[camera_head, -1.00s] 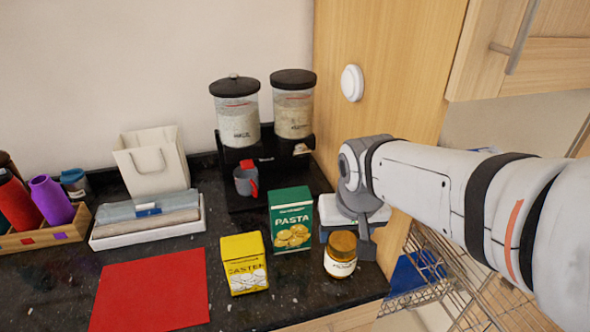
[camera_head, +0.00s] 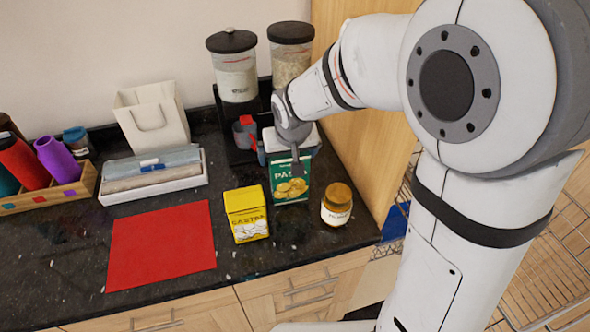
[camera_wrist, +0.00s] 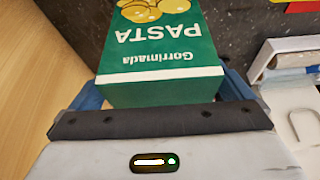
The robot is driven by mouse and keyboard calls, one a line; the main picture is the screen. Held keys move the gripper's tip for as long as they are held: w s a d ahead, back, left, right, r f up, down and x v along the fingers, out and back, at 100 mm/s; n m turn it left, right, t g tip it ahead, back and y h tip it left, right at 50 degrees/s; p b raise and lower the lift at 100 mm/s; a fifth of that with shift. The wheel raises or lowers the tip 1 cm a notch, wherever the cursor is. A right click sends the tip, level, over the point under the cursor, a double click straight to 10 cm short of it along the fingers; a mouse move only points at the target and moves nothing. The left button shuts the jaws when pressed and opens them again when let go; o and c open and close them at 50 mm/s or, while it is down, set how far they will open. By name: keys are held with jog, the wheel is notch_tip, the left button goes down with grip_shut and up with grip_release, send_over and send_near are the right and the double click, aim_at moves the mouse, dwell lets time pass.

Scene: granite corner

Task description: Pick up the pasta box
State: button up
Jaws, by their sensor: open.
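In the wrist view the pasta box (camera_wrist: 160,60) appears upside down and fills the upper middle, close in front of my gripper. My gripper (camera_head: 296,165) is at the upper part of the box in the head view and covers some of its label. The wrist view shows a blue finger at either side of the box's near end (camera_wrist: 160,95). My gripper is open. Whether the fingers touch the box cannot be told.
Two dispensers (camera_head: 234,68) stand behind. A red mat (camera_head: 160,246) and a white tray (camera_head: 153,190) lie to the left. The counter's front edge is near.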

jog(key=shift+w+f, duration=0.1)
jog(key=shift+f, duration=0.2)
jog(key=shift+c, duration=0.2)
jog(key=c, duration=1.7)
